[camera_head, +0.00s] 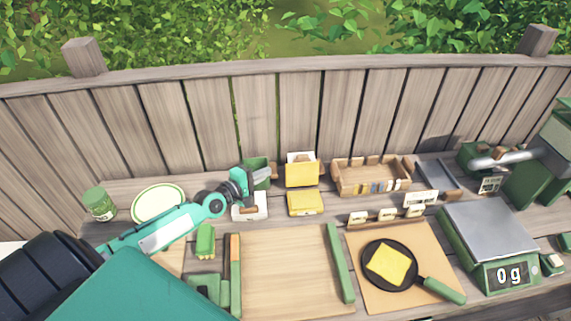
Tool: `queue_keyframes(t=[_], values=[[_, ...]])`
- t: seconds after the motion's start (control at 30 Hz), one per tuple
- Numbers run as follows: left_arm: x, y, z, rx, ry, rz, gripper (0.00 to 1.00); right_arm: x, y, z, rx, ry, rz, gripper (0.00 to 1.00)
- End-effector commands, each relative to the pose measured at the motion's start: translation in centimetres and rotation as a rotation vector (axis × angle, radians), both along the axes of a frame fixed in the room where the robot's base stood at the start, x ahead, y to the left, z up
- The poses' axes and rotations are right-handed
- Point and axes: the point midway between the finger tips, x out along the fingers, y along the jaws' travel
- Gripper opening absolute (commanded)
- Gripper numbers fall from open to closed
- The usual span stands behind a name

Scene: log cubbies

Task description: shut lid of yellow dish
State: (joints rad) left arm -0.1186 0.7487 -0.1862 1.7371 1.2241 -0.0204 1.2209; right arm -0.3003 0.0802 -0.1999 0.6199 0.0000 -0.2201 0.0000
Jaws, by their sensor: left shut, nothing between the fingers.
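The yellow dish (305,204) sits on the wooden counter near the fence, right of my left gripper. A yellow panel (301,174) stands upright just behind it and looks like its raised lid. Whether a hinge joins them is too small to tell. My left gripper (252,181) is shut and empty, reaching in from the left, apart from the yellow dish. It partly hides a green box-like piece (257,166) and a white dish (250,212). My right gripper is not in view.
A wooden rack (372,177) stands right of the yellow panel. A cutting board (285,275) lies in front. A black pan (372,276) with a yellow slice and a scale (490,235) are at the right. A plate (158,201) and green jar (99,204) are left.

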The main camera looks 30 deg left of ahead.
Motion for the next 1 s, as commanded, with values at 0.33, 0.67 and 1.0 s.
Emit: queue_keyframes(t=[0.33, 0.67, 1.0], values=[[1.4, -0.3, -0.9, -0.001, -0.002, 0.0, 0.0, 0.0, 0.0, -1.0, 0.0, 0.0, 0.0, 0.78], [5.9, -1.6, -1.7, -0.002, -0.003, 0.001, 0.0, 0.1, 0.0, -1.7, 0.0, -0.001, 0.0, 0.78], [9.2, -2.4, -2.1, 0.0, -0.001, 0.0, 0.0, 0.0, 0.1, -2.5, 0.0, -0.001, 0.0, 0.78]])
